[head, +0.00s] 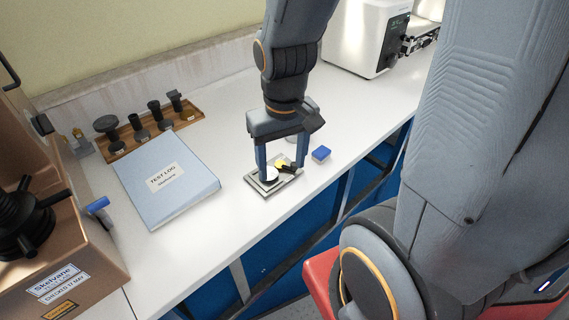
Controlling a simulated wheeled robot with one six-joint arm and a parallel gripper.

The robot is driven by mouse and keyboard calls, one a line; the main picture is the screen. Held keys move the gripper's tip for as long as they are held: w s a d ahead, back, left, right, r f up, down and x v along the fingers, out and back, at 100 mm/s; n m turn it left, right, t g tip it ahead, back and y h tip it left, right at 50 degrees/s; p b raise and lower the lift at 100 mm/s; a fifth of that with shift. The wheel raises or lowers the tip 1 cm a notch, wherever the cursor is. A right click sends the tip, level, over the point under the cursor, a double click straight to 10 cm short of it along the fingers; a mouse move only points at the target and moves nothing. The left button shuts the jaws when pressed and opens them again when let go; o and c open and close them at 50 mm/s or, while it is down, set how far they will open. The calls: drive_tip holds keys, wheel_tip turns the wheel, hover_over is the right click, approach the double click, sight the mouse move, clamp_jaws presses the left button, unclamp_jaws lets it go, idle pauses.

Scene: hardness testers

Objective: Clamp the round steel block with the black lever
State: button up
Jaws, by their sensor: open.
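The round steel block (271,174) shows as a small bright disc on a flat grey plate (268,189) near the front edge of the bench. A short black lever (288,169) is just right of the block on the same plate, beside a yellow part (279,162). Whether the lever touches the block is too small to tell. My gripper (282,172) points down over the plate with its blue fingers apart, one at the block's left and one right of the lever. The left finger hides part of the block. Nothing shows held between the fingers.
A brown machine (60,235) stands at far left, a white tester (366,36) at back right.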

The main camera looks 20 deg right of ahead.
sight(294, 164)
drive_tip(key=shift+w+d, duration=0.1)
drive_tip(key=shift+w, duration=0.05)
drive_tip(key=c, duration=0.6)
drive_tip(key=w+d+m, duration=0.2)
drive_tip(key=m, duration=0.2)
drive_tip(key=w+d+m+p, duration=0.1)
drive_tip(key=w+d+m, duration=0.1)
drive_tip(key=m, duration=0.3)
drive_tip(key=w+d+m+p, duration=0.1)
drive_tip(key=w+d+m, duration=0.1)
drive_tip(key=m, duration=0.3)
drive_tip(key=shift+w+d+f+g, duration=0.2)
drive_tip(key=shift+w+f+g, duration=0.2)
drive_tip(key=shift+w, duration=0.1)
drive_tip(key=shift+c, duration=0.3)
drive_tip(key=shift+w+d+f+m, duration=0.1)
drive_tip(key=shift+w+d+m, duration=0.15)
drive_tip(key=shift+m, duration=0.35)
drive_tip(key=shift+f+p, duration=0.55)
drive_tip(key=shift+f, duration=3.3)
drive_tip(key=shift+c, duration=0.2)
clamp_jaws()
